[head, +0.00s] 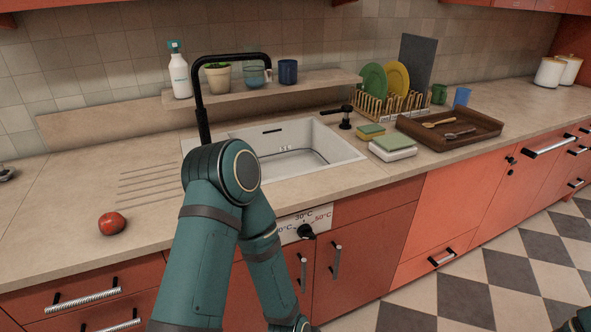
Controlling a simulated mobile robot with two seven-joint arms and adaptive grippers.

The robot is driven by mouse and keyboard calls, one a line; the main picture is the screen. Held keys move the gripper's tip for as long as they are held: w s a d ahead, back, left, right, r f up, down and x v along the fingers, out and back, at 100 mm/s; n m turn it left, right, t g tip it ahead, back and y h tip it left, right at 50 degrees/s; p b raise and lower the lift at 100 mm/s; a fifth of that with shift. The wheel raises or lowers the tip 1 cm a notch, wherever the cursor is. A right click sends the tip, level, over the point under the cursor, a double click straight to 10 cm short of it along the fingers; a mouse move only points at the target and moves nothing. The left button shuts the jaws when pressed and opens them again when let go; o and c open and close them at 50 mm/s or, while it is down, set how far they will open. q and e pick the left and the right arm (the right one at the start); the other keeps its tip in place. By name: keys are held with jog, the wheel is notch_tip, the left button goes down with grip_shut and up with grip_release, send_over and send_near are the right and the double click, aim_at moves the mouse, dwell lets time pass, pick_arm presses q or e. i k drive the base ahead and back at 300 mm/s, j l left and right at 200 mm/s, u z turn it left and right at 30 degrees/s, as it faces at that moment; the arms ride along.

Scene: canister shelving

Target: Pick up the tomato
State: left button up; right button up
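A red tomato (112,223) sits on the beige countertop (60,235) at the left, near the front edge and left of the sink. One of my teal arms rises in the lower middle, bends at its elbow in front of the sink and runs down out of the picture. Its gripper is not in view. A small part of my other arm shows at the bottom right corner, with no gripper visible. Nothing touches the tomato.
Behind my arm is a white sink (345,147) with a black faucet (203,115). A shelf (120,112) holds a spray bottle (180,75), a plant pot and cups. A wooden tray (480,138) and dish rack (385,105) stand at the right. The counter around the tomato is clear.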

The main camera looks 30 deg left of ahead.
aim_at(112, 223)
jog(key=u, duration=2.15)
jog(key=i+j+z, duration=0.15)
jog(key=j+z, duration=0.15)
jog(key=z, duration=0.15)
jog(key=i+j+z, duration=0.1)
jog(key=j+z, duration=0.3)
